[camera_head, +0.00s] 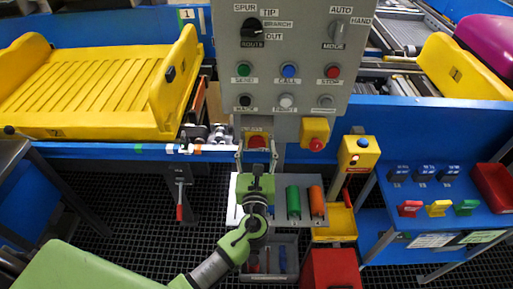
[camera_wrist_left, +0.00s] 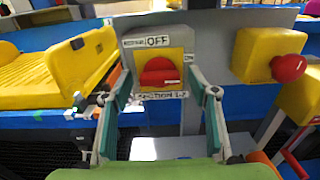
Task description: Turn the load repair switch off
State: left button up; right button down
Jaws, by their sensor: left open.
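The load repair switch (camera_wrist_left: 159,73) is a red rotary handle on a yellow plate in a grey box. In the left wrist view, OFF is above it, a small, hard-to-read label is at its right, and a SECTION 1-2 label is below. Its handle lies roughly level. In the head view, the switch (camera_head: 256,141) is below the grey panel, partly hidden by my gripper. My left gripper (camera_head: 257,156) is open in front of it. In the left wrist view, its fingers (camera_wrist_left: 158,84) stand on both sides of the switch, with no clear contact. My right gripper is not in view.
A yellow box with a red button (camera_head: 317,144) is right of the switch. The grey control panel (camera_head: 281,110) with knobs and buttons is above. A yellow tray (camera_head: 95,82) lies at left. A plate with green and orange cylinders (camera_head: 293,200) is below right, near my arm.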

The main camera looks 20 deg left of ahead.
pick_arm(q)
jog(key=shift+c, duration=0.3)
jog(key=c, duration=1)
jog(key=shift+c, duration=0.2)
